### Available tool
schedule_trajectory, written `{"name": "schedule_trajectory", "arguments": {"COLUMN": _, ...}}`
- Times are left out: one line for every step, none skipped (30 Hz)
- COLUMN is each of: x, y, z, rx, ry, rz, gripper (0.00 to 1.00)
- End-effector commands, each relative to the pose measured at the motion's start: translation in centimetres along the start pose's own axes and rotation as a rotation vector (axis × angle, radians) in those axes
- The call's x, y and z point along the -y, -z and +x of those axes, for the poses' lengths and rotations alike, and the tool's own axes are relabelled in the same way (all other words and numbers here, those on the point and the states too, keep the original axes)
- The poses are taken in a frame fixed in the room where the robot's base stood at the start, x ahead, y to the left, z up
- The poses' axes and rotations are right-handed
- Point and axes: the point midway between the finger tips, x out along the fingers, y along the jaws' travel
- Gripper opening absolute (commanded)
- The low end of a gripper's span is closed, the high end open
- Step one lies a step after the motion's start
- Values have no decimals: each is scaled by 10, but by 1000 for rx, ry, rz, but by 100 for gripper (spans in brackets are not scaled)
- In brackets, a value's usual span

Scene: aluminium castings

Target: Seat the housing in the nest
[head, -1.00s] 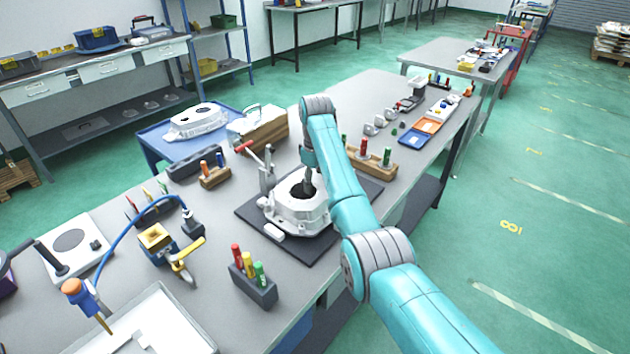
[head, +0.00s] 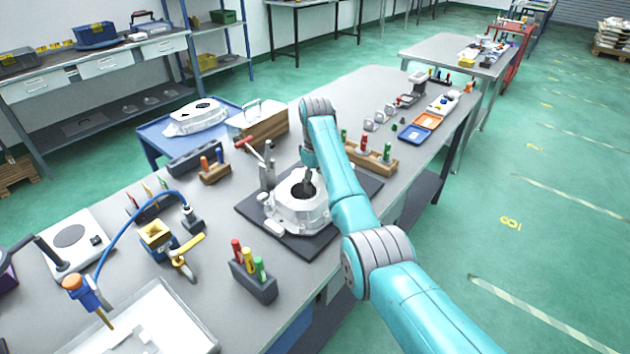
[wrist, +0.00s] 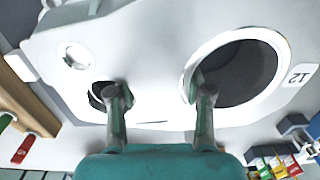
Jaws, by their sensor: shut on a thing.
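The housing (head: 292,216) is a pale grey-white casting with a large round bore and smaller holes. It stands over the dark square plate of the nest (head: 318,247) on the bench. Whether it sits fully down in the nest is hidden. My gripper (wrist: 161,95) is shut on the housing, which fills the wrist view (wrist: 150,50). One finger is at the large bore and the other at a smaller hole, with the wall between them. In the head view my gripper (head: 307,182) comes down from above, partly hidden by my arm. A red-handled clamp (head: 266,172) stands beside the housing, at its back left.
A wooden block with coloured plugs (head: 372,160) stands right of the plate. A grey block with coloured plugs (head: 253,281) is at the front. A yellow-handled device (head: 160,240) is on the left. Another white casting (head: 196,117) lies on the blue cart behind.

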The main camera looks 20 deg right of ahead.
Motion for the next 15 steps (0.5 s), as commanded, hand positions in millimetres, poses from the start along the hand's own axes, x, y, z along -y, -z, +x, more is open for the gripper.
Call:
{"name": "schedule_trajectory", "arguments": {"x": 0, "y": 1, "z": -2, "rx": -3, "ry": -2, "rz": 0, "gripper": 0}}
{"name": "schedule_trajectory", "arguments": {"x": 0, "y": 1, "z": -2, "rx": -3, "ry": -2, "rz": 0, "gripper": 53}}
{"name": "schedule_trajectory", "arguments": {"x": 0, "y": 1, "z": -2, "rx": -3, "ry": -2, "rz": 0, "gripper": 63}}
{"name": "schedule_trajectory", "arguments": {"x": 0, "y": 1, "z": -2, "rx": -3, "ry": -2, "rz": 0, "gripper": 70}}
{"name": "schedule_trajectory", "arguments": {"x": 0, "y": 1, "z": -1, "rx": -3, "ry": -2, "rz": 0, "gripper": 78}}
{"name": "schedule_trajectory", "arguments": {"x": 0, "y": 1, "z": -1, "rx": -2, "ry": -1, "rz": 0, "gripper": 80}}
{"name": "schedule_trajectory", "arguments": {"x": 0, "y": 0, "z": -1, "rx": -2, "ry": -1, "rz": 0, "gripper": 80}}
{"name": "schedule_trajectory", "arguments": {"x": 0, "y": 0, "z": 0, "rx": -2, "ry": -1, "rz": 0, "gripper": 80}}
{"name": "schedule_trajectory", "arguments": {"x": 0, "y": 0, "z": 0, "rx": -2, "ry": -1, "rz": 0, "gripper": 80}}
{"name": "schedule_trajectory", "arguments": {"x": 0, "y": 0, "z": 0, "rx": -1, "ry": -1, "rz": 0, "gripper": 80}}
{"name": "schedule_trajectory", "arguments": {"x": 0, "y": 0, "z": 0, "rx": -1, "ry": -1, "rz": 0, "gripper": 80}}
{"name": "schedule_trajectory", "arguments": {"x": 0, "y": 0, "z": 0, "rx": -1, "ry": -1, "rz": 0, "gripper": 80}}
{"name": "schedule_trajectory", "arguments": {"x": 0, "y": -1, "z": 3, "rx": 3, "ry": 2, "rz": 0, "gripper": 80}}
{"name": "schedule_trajectory", "arguments": {"x": 0, "y": -1, "z": 3, "rx": 2, "ry": 2, "rz": 0, "gripper": 80}}
{"name": "schedule_trajectory", "arguments": {"x": 0, "y": 0, "z": 2, "rx": 2, "ry": 1, "rz": 0, "gripper": 80}}
